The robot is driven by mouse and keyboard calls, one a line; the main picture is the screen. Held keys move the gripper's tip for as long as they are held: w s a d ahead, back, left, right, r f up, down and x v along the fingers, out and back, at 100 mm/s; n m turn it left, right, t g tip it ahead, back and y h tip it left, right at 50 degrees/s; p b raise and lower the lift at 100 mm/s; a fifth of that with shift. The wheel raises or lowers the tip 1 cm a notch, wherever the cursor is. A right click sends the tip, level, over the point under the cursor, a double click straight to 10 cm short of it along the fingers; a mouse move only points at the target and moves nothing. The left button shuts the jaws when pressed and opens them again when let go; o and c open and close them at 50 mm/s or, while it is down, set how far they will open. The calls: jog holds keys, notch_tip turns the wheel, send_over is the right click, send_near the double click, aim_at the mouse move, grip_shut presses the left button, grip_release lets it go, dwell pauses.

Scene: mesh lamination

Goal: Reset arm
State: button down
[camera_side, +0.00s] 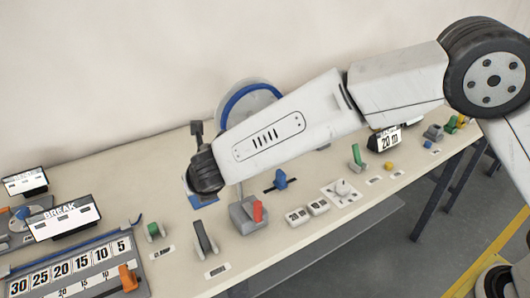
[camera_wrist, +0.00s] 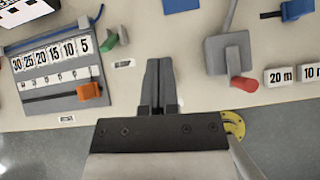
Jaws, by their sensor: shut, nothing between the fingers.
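I cannot clearly make out the fingertips there. In the wrist view the fingers appear between a green switch (camera_wrist: 112,40) and a grey block with a red-tipped lever (camera_wrist: 241,84). I cannot tell how high they are above the bench.
The bench (camera_side: 110,180) carries a numbered panel with an orange slider (camera_side: 128,277), a BREAK display (camera_side: 63,217), a dark grey lever (camera_side: 205,238) and several controls to the right. A wall stands close behind.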

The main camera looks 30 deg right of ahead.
jog(key=s+d+m+g+h, duration=0.15)
jog(key=s+d+m, duration=0.25)
jog(key=d+m, duration=0.55)
jog(key=s+d+m+g+y, duration=0.1)
jog(key=s+d+m+g, duration=0.2)
jog(key=d+m, duration=0.65)
jog(key=s+d+f+m+g, duration=0.1)
jog(key=s+d+f+m, duration=0.1)
jog(key=s+d+m, duration=1.2)
jog(key=shift+s+d+f+m, duration=0.15)
jog(key=shift+s+f+m, duration=0.15)
jog(key=shift+s+m, duration=0.55)
jog(key=shift+w+g, duration=0.25)
